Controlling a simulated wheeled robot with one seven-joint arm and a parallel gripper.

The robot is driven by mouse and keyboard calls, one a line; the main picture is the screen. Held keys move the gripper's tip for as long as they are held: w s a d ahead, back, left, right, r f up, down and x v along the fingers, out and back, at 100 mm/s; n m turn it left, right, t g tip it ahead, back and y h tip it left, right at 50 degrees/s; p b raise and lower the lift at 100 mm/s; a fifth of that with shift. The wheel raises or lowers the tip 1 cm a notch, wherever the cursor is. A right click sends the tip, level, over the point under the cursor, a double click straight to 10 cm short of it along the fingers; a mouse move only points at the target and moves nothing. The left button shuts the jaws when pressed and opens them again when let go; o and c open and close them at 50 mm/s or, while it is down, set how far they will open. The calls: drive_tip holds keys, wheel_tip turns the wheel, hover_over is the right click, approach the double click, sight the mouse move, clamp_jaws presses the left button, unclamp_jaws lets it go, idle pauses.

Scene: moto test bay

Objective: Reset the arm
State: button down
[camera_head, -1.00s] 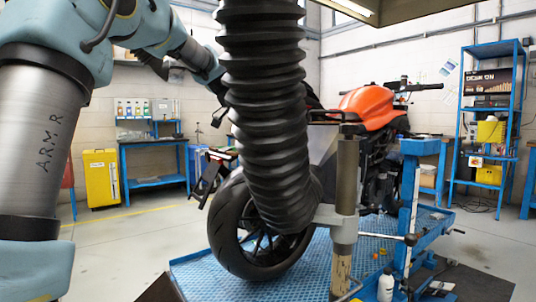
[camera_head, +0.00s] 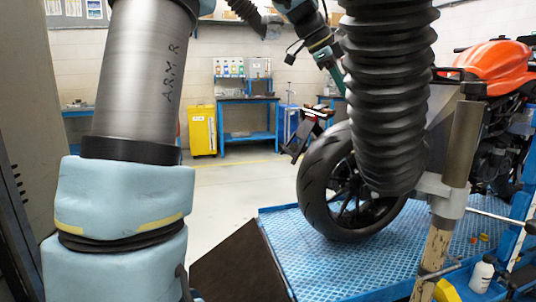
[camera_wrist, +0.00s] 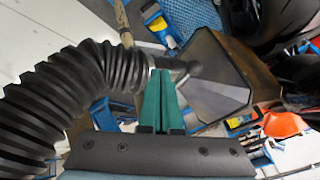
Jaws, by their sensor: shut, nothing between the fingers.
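My gripper (camera_wrist: 159,100) shows in the wrist view as two green fingers side by side, shut with nothing between them. In the head view my arm rises on the left and reaches across the top. Its far end, with a bit of green (camera_head: 337,76), runs behind the black corrugated hose (camera_head: 388,95), so the fingertips are hidden there. The hose also shows in the wrist view (camera_wrist: 65,95), left of the fingers. A grey hood (camera_wrist: 212,82) lies beyond the fingers to the right; I cannot tell whether anything touches.
The motorcycle (camera_head: 495,68) with its black rear wheel (camera_head: 318,178) stands on the blue lift platform (camera_head: 285,236). A post (camera_head: 462,145) stands beside the hose. A yellow cabinet (camera_head: 202,131) and a blue workbench (camera_head: 248,102) are at the back wall. Open floor lies before them.

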drive_tip(key=s+a+f+n+t+y, duration=0.1)
drive_tip(key=s+a+f+n+y, duration=0.2)
drive_tip(key=a+f+n, duration=0.7)
drive_tip(key=s+a+f+n+y, duration=0.25)
drive_tip(key=a+f+n, duration=0.45)
drive_tip(key=a+f, duration=0.65)
drive_tip(key=s+a+f+n, duration=0.6)
drive_tip(key=s+a, duration=0.1)
drive_tip(key=s, duration=0.2)
wheel_tip(320, 180, up, 12)
drive_tip(key=p, duration=1.3)
drive_tip(key=shift+s+a+r+y, duration=0.15)
drive_tip(key=shift+a+y, duration=0.2)
drive_tip(key=shift+y, duration=0.1)
